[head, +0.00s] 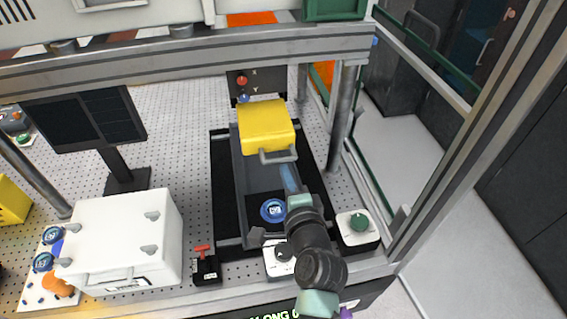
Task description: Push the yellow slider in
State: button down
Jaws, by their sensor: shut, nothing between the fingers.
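The yellow slider (265,124) is a yellow block on the dark grey rail bed (240,175) in the middle of the head view. A grey bar handle (278,156) sticks out from its near face. My arm reaches in from the bottom, and my gripper (287,172) points away toward the slider. It is shut and empty, slim in view, just in front of the handle's right part. I cannot tell whether the tip touches the handle. My arm hides the near right part of the rail bed.
A white case (122,238) and a small red-handled switch (203,256) stand at left. A green-knobbed box (358,225) stands at right, beside my arm. A grey beam (180,52) crosses above the bench, with a post (342,120) right of the slider.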

jog(key=shift+x, duration=1.3)
